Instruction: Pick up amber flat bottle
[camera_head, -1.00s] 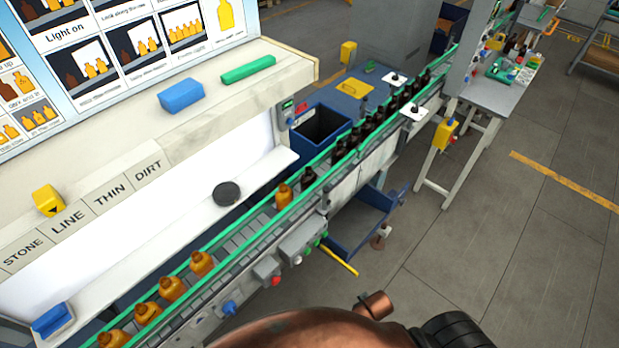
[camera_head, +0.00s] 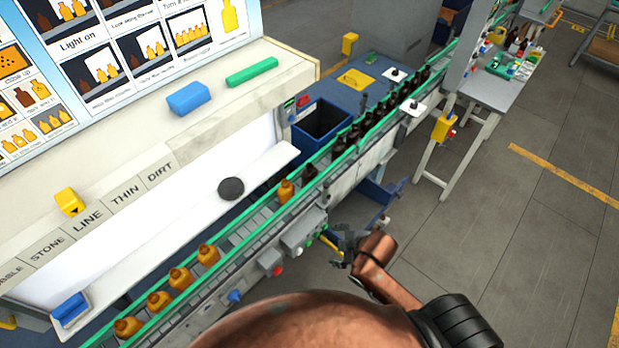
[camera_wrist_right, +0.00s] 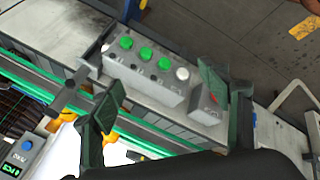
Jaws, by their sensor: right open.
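Several amber bottles stand on the green-railed conveyor (camera_head: 232,258) in the head view. One amber bottle (camera_head: 286,191) stands apart, farther along; a closer group includes another amber bottle (camera_head: 208,255). I cannot tell which one is flat. My right gripper (camera_head: 344,243) is at the near side of the conveyor, beside the control box, apart from the bottles. In the wrist view its two dark green fingers are spread, with the button box (camera_wrist_right: 147,70) beyond and between them; the right gripper (camera_wrist_right: 160,100) holds nothing. Amber patches at the conveyor are partly hidden there. My left gripper is not in view.
Dark bottles (camera_head: 352,135) line the far conveyor. A dark round disc (camera_head: 231,188) and blue block (camera_head: 70,308) lie on the white ledge. A blue bin (camera_head: 320,125) stands behind the conveyor. The button box (camera_head: 300,230) juts from the near side.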

